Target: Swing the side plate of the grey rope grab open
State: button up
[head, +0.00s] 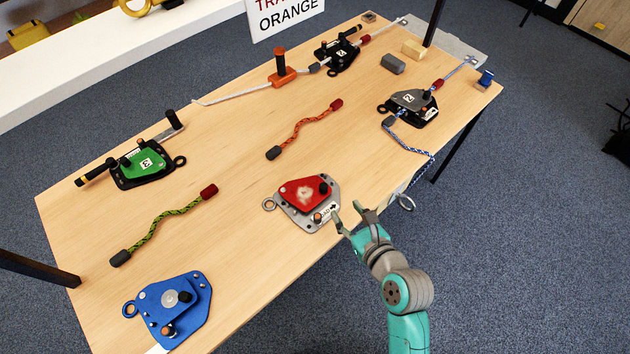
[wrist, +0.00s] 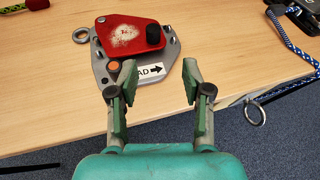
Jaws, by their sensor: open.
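The grey rope grab (head: 412,98) sits toward the right end of the table. Its grey side plate lies over a black base and looks closed, with a dark knob on it. A blue-and-white rope (head: 408,143) runs from its near side, and it also shows in the wrist view (wrist: 290,40). My gripper (head: 352,214) is open and empty at the table's front edge, beside the red rope grab (head: 299,191). In the wrist view my gripper's fingers (wrist: 159,72) are apart, in front of the red grab's grey base. The grey grab is well away, up and to the right.
A green grab (head: 146,160), a blue grab (head: 190,298) and a black grab (head: 336,57) are on the table. Orange (head: 303,124) and green (head: 158,222) rope pieces lie between. A metal ring (head: 406,203) hangs off the front edge. Grey (head: 393,64) and wooden blocks stand behind the grey grab.

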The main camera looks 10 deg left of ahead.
aim_at(324, 187)
jog(key=shift+w+a+r+y, duration=0.25)
jog(key=shift+w+a, duration=0.25)
jog(key=shift+a, duration=0.3)
jog(key=shift+m, duration=0.3)
jog(key=x, duration=1)
jog(key=shift+w+a+f, duration=0.1)
jog(key=shift+a+f, duration=0.1)
jog(key=shift+f, duration=0.05)
grip_shut()
